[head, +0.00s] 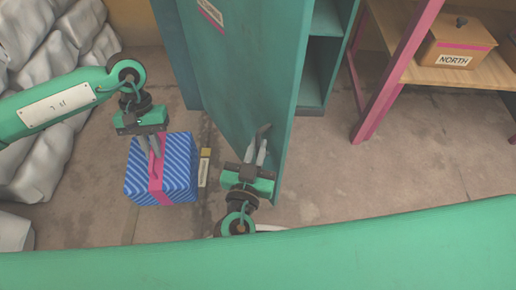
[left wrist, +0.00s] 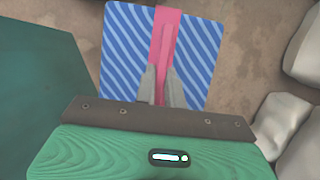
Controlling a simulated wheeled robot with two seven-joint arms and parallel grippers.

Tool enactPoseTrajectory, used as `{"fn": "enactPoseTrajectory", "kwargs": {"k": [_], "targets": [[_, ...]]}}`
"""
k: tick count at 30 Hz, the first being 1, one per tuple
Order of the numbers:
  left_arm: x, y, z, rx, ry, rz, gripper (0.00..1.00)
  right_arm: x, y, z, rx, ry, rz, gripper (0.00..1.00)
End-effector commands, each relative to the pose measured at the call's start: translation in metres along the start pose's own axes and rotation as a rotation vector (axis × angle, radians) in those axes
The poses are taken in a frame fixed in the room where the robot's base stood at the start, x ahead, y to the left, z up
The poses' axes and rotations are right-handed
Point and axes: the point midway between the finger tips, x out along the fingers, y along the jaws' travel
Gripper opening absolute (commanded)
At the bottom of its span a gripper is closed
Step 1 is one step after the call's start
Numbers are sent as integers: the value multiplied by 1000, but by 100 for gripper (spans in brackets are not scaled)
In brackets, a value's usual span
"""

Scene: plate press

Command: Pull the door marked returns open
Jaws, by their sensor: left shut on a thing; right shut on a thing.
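The teal cabinet door (head: 235,75) stands swung open toward me. A label (head: 211,13) with a pink stripe sits high on it, cut by the frame and too small to read. My right gripper (head: 259,148) is shut on the dark door handle (head: 264,130) near the door's free edge. My left gripper (head: 153,150) is shut on the pink ribbon on top of a blue striped gift box (head: 180,180). In the left wrist view the fingers (left wrist: 162,85) pinch that raised ribbon (left wrist: 166,35); the striped box (left wrist: 125,45) is below.
The cabinet's open shelves (head: 318,60) show right of the door. A small labelled box (head: 204,168) is on the floor beside the gift. A pink-legged table (head: 440,72) bears a box marked NORTH (head: 455,45). Floor at right is clear.

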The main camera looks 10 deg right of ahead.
Motion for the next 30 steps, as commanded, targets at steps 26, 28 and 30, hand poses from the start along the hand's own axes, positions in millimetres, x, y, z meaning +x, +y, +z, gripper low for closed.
{"fn": "enactPoseTrajectory", "kwargs": {"k": [26, 28, 30], "targets": [[-2, 0, 0, 1, 1, 1, 0, 0, -1, -1, 1, 3, -4, 33], [-3, 0, 1, 1, 1, 1, 0, -4, -1, -1, 0, 2, -4, 33], [-5, 0, 2, 1, 2, 1, 0, -10, -1, -1, 0, 0, -5, 33]]}}
